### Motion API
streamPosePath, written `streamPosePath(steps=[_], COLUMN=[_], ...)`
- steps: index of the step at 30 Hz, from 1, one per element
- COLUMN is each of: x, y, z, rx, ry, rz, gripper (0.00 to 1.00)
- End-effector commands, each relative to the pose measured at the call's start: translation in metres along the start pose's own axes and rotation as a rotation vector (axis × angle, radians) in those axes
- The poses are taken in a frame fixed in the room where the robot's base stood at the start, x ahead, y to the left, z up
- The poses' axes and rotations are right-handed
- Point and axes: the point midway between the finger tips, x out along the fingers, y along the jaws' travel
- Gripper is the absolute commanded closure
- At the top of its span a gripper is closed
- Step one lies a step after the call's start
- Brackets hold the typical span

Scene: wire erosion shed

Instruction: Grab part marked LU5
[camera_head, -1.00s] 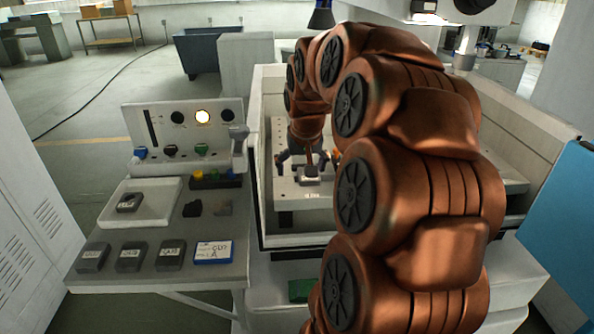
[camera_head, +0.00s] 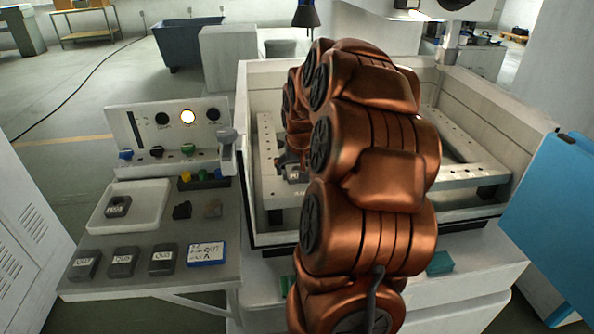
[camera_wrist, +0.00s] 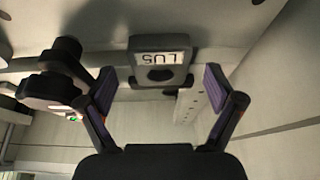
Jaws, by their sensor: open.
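The part marked LU5 (camera_wrist: 160,58) is a dark grey block with a white label and a dark round hole. Its label reads upside down in the wrist view. My gripper (camera_wrist: 160,86) is open, its two fingers apart on either side, with the part between and just beyond the tips. I see no finger touching it. In the head view, a small grey block (camera_head: 292,173) shows beside my arm at the bar inside the machine tank; my arm hides most of the gripper there.
Left of the tank (camera_head: 243,150), a bench (camera_head: 110,283) carries several labelled grey blocks, a blue-edged card (camera_head: 206,254) and a white tray (camera_head: 98,222) with one block. A control panel (camera_head: 170,118) stands behind. In the wrist view, a dark knobbed fixture (camera_wrist: 58,75) is close at left.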

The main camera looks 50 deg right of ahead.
Motion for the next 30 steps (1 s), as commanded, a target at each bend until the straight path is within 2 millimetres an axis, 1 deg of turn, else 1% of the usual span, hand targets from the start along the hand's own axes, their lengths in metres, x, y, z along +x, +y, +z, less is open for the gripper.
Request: streamPosePath(steps=[3,9,30], x=[0.0071,0.0078,0.0076], y=[-0.0001,-0.0001,-0.0001], z=[0.0014,0.0011,0.0009], rx=[0.000,0.000,0.000], ry=[-0.004,-0.002,-0.002], rz=[0.000,0.000,0.000], gripper=[0.08,0.08,0.81])
